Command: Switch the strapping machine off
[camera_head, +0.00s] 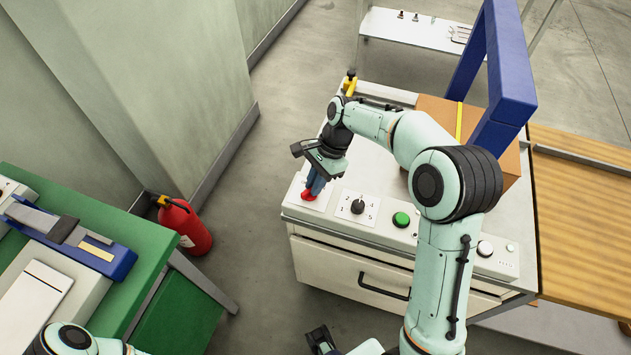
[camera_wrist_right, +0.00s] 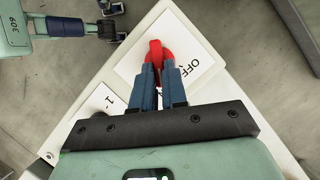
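The strapping machine (camera_head: 340,259) is a pale cabinet with a control panel along its front top edge. A red switch handle (camera_head: 309,195) sits on a white plate at the panel's left end. In the right wrist view the red handle (camera_wrist_right: 155,52) stands over a plate marked OFF (camera_wrist_right: 189,65); other lettering there is hidden. My right gripper (camera_head: 314,182) points down at it; its blue fingers (camera_wrist_right: 158,72) are close together, with the red handle between their tips.
A cardboard box (camera_head: 435,107) stands under a blue arch (camera_head: 511,70). A red extinguisher (camera_head: 186,226) stands beside a green bench (camera_head: 110,230).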

